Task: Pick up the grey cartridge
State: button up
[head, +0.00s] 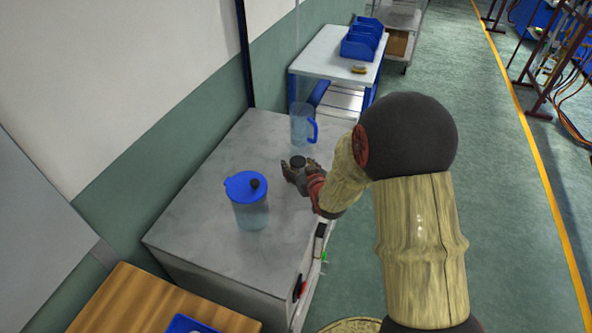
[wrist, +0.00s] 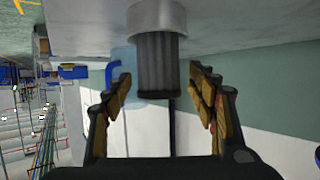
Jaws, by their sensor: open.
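The grey cartridge (head: 298,161) is a small dark cylinder standing on the grey cabinet top (head: 215,200). In the wrist view, which is upside down, the cartridge (wrist: 158,65) has a ribbed dark body and a wider, lighter grey base. My gripper (head: 297,168) is open, with its fingers around the cartridge. In the wrist view my gripper (wrist: 160,78) has one finger on each side of the dark body, with a visible gap on both sides. The fingers do not appear to touch it.
A clear pitcher with a blue lid (head: 247,202) stands to the left on the cabinet. A clear jug with a blue handle (head: 302,126) stands just behind the cartridge. A white table with blue bins (head: 362,40) is farther back. A wooden surface (head: 150,300) is in front.

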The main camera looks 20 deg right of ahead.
jog(key=shift+b+x, duration=0.95)
jog(key=shift+x, duration=1.85)
jog(key=shift+d, duration=0.1)
jog(key=c, duration=0.3)
jog(key=c, duration=1.1)
jog(key=shift+c, duration=0.3)
